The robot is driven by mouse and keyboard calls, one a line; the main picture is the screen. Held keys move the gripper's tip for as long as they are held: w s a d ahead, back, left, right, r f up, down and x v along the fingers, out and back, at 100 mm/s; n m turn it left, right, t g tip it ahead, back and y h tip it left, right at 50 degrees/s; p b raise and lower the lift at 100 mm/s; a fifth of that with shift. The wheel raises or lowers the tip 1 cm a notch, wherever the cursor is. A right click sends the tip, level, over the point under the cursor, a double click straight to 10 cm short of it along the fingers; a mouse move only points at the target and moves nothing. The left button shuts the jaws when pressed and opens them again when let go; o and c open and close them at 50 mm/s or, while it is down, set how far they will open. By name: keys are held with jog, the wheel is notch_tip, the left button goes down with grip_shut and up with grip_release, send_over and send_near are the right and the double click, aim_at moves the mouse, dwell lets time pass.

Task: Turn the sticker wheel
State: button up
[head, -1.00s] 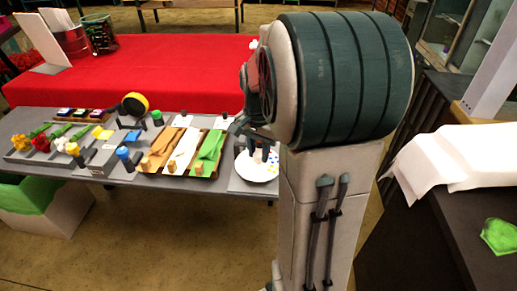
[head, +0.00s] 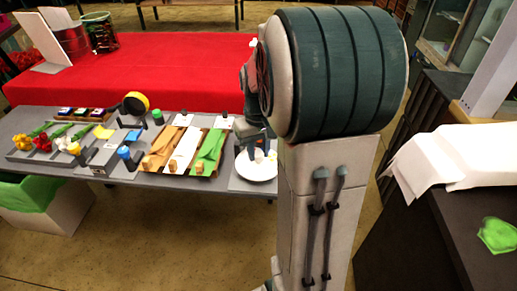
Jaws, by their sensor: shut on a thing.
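The sticker wheel (head: 257,173) is a white disc lying flat on a grey base at the right end of the table. Small pale, cream-coloured pieces show near its far edge, and its front part looks plain white. My gripper (head: 256,152) reaches down over the far part of the wheel and is shut on it. My arm hides part of the grip, so I cannot tell exactly which part of the wheel is between the fingers.
Three boards with orange, white and green wraps (head: 207,152) lie just left of the wheel. Flowers (head: 73,149), a tape roll (head: 136,103) and small blocks stand farther left. A red-covered table (head: 180,70) is behind. A dark counter with white paper (head: 465,155) is at right.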

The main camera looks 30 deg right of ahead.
aim_at(258, 153)
jog(key=shift+n, duration=1.5)
jog(key=o, duration=1)
notch_tip(258, 153, up, 14)
jog(key=p, duration=0.1)
